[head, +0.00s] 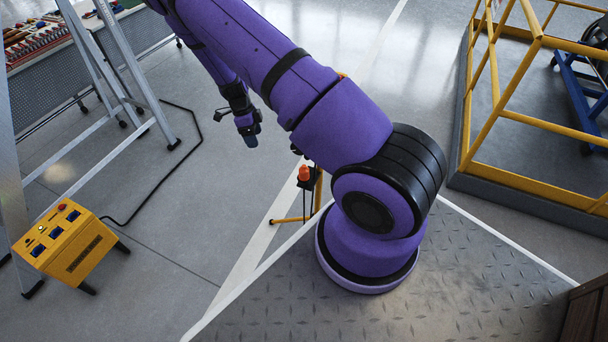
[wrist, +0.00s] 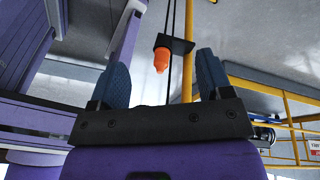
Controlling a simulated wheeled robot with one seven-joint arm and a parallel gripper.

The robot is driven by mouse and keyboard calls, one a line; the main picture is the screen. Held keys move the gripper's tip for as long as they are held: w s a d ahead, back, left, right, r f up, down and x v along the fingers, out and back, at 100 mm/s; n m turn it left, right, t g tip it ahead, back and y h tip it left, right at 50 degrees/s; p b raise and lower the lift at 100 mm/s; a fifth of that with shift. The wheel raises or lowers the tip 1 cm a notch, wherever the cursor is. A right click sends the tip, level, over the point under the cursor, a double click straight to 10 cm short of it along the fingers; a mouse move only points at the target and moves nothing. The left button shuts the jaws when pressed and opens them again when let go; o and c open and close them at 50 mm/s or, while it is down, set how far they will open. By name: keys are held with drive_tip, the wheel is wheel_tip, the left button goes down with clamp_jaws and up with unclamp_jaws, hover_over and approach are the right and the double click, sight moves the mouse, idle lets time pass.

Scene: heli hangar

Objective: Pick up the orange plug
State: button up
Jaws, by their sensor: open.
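The orange plug (head: 304,173) sits at a small black holder on a yellow stand (head: 318,190), just left of my arm in the head view. In the wrist view the orange plug (wrist: 161,60) shows beyond and between my two blue fingers, beside the black holder plate (wrist: 180,46). My gripper (wrist: 163,78) is open, with nothing between its fingers. In the head view my gripper (head: 250,138) is up and left of the plug, apart from it, and only partly visible behind its own wrist parts.
A yellow control box (head: 68,240) with blue sockets stands on the floor at left, near a metal ladder frame (head: 140,70). A black cable (head: 165,180) lies on the floor. Yellow railings (head: 560,125) stand at right. A wooden crate (head: 588,310) is at lower right.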

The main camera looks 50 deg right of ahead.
sight(304, 170)
drive_tip(key=s+d+f+m+g+h, duration=0.1)
drive_tip(key=d+f+m, duration=0.1)
drive_tip(key=f, duration=0.3)
drive_tip(key=s+d+f+m, duration=0.1)
drive_tip(key=s+d+f, duration=0.1)
drive_tip(key=f, duration=0.3)
drive_tip(key=s+d, duration=0.1)
drive_tip(key=s, duration=0.2)
drive_tip(key=s+d, duration=0.1)
drive_tip(key=s, duration=0.3)
drive_tip(key=s+d, duration=0.2)
drive_tip(key=s, duration=0.2)
drive_tip(key=shift+s+d+f, duration=0.1)
drive_tip(key=shift+s+f, duration=0.05)
drive_tip(key=shift+f, duration=0.1)
drive_tip(key=shift+x, duration=1.15)
drive_tip(key=shift+s+f, duration=0.1)
drive_tip(key=shift+f, duration=0.25)
drive_tip(key=c, duration=1)
drive_tip(key=shift+r, duration=0.1)
